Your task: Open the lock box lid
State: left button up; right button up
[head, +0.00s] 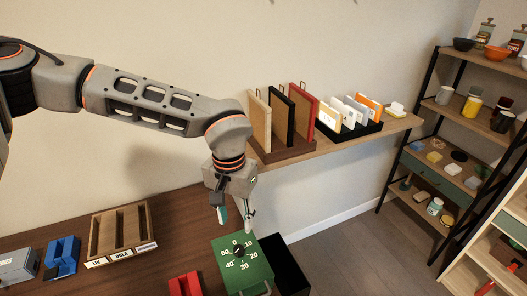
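The lock box is a green box (258,268) with a black dial and white numbers on its upward face, near the bottom middle of the head view. A metal handle shows at its near edge. A black open-looking part (287,265) lies against its right side; I cannot tell whether it belongs to the box. My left gripper (236,216) points down just above the far edge of the green box. Its fingers are apart and nothing shows between them. My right gripper is out of view.
A red block-like object (185,284) sits left of the box. A wooden slotted tray (105,242), a blue object (62,257) and a grey one (18,266) stand farther left on the brown table (185,215). A wall shelf (345,142) with upright panels is behind; shelving units stand right.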

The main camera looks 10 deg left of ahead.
aim_at(239, 275)
jog(key=k, duration=1)
